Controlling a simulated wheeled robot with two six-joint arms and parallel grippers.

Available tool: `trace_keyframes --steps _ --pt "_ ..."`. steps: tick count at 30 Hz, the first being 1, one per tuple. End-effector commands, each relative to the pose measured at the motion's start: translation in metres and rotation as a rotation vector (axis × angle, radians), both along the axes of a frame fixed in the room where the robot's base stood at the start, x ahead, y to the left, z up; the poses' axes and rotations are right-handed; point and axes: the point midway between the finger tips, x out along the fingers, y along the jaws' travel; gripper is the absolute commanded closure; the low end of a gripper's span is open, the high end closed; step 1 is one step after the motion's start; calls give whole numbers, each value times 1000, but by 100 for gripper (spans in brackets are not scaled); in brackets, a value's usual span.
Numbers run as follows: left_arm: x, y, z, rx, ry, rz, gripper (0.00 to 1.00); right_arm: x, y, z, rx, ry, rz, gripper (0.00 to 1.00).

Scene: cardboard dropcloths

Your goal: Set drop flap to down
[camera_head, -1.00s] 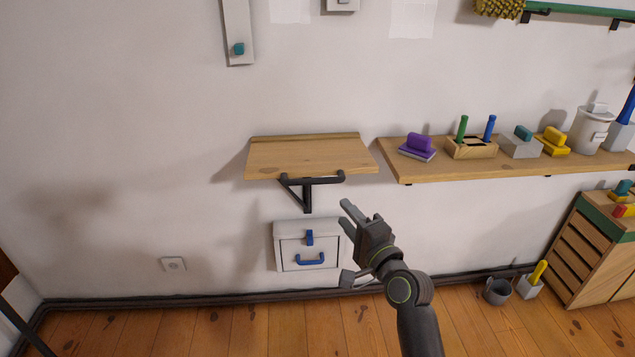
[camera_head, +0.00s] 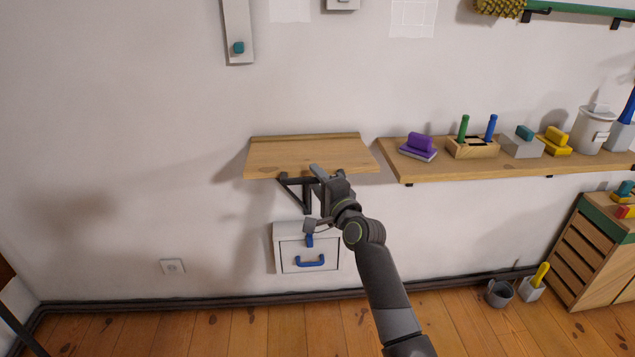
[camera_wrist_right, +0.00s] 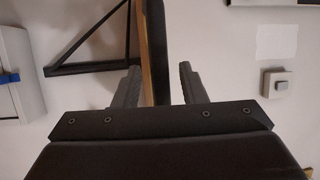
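The drop flap (camera_head: 285,152) is a wooden board on the wall, held out roughly level, with a dark bar handle along its front edge. A black bracket (camera_head: 292,186) shows beneath it. In the right wrist view my right gripper (camera_wrist_right: 158,88) is open, with one finger on each side of the dark handle (camera_wrist_right: 153,45) and wooden edge; gaps show beside the handle. My left gripper is out of view.
A white box (camera_head: 290,260) with a blue latch and handle hangs below the flap. A wooden shelf (camera_head: 400,170) with blocks and tools is close on the right. A wooden cabinet (camera_head: 590,250) stands at far right. The wall left of the flap is mostly free.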

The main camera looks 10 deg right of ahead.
Motion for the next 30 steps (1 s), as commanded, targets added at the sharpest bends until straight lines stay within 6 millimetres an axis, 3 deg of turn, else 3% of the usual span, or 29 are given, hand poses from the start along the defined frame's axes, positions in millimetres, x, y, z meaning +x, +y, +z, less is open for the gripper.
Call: trace_keyframes --steps 8,17,30 --pt "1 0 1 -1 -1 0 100 1 0 1 0 -1 0 62" --pt "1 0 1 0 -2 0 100 1 0 0 0 0 0 100" --pt "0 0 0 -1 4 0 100 1 0 -1 0 -1 1 100"
